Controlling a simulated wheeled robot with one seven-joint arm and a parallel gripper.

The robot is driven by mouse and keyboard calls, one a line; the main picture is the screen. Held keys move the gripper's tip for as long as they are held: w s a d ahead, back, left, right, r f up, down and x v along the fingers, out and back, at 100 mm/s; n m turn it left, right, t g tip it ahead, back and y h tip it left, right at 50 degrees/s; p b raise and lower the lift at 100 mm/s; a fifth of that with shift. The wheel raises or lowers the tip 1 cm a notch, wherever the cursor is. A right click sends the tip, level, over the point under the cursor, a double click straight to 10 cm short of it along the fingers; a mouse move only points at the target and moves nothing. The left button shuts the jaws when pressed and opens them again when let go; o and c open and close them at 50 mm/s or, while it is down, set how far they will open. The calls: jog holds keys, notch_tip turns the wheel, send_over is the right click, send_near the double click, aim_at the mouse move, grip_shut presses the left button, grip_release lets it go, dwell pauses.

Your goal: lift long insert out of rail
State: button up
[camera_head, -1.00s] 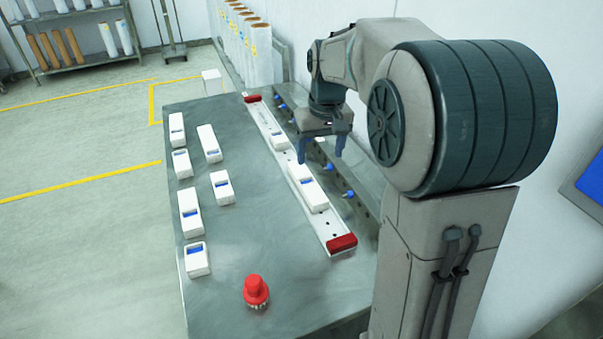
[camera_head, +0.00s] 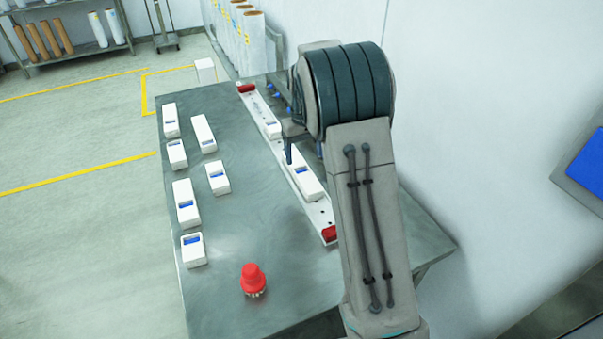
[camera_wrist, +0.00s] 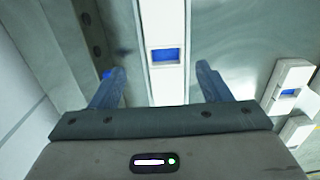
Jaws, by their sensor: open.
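The rail (camera_head: 329,217) is a long white strip with red end blocks on the grey table. A long white insert with a blue window (camera_head: 303,172) sits in its near half. My gripper (camera_wrist: 159,82) is open and empty. In the wrist view its blue fingers stand on either side of a white insert with a blue window (camera_wrist: 165,57), apart from it. In the head view my arm hides most of the gripper; one finger shows by the far end of the long insert.
Several loose white inserts (camera_head: 185,205) stand on the left of the table (camera_head: 235,220). A red knob (camera_head: 253,279) stands near the front edge. The table's middle is clear.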

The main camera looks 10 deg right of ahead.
aim_at(301, 169)
jog(key=shift+a+f+p, duration=0.2)
jog(key=shift+f+p, duration=0.1)
jog(key=shift+f, duration=1.15)
jog(key=shift+a+f+p, duration=0.2)
jog(key=shift+f+p, duration=0.05)
jog(key=shift+f, duration=1.2)
jog(key=c, duration=1.3)
